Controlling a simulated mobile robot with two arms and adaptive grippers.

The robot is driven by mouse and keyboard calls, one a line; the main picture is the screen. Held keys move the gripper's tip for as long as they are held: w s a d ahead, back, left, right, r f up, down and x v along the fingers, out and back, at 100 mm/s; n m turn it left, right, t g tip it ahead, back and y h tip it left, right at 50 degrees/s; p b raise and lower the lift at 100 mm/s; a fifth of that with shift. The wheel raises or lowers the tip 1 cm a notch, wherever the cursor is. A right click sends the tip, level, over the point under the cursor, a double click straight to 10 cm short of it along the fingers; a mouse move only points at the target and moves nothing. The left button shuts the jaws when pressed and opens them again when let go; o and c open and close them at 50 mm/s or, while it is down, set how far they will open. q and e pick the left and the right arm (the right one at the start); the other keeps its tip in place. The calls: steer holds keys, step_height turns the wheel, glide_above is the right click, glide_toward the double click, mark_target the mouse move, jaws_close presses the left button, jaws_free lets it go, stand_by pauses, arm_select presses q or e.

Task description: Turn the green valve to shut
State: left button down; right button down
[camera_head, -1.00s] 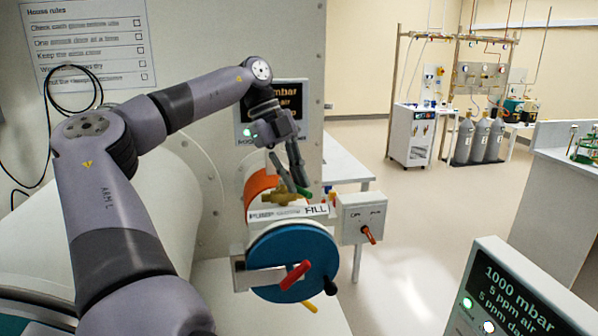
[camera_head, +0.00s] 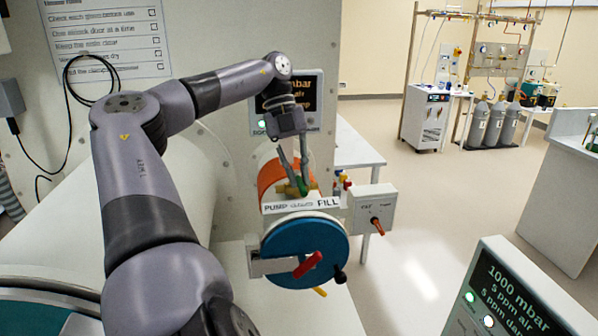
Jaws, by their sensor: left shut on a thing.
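The green valve handle (camera_head: 303,186) sits on a brass valve body (camera_head: 286,190) on top of the small antechamber, behind a label strip (camera_head: 301,204) reading PUMP and FILL. The handle is partly hidden between the fingers and stands left of the word FILL, near the strip's middle. My left gripper (camera_head: 301,184) reaches down from above and is shut on the green handle. My right gripper is not in view.
The blue round door (camera_head: 290,243) with a red handle (camera_head: 307,264) is just below the valve. A grey box (camera_head: 372,207) with an orange-red lever is to the right. A display panel (camera_head: 515,300) stands at the lower right.

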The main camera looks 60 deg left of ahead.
arm_select(q)
steer(key=c, duration=1.6)
jaws_free()
steer(key=shift+c, duration=0.2)
steer(key=v, duration=1.2)
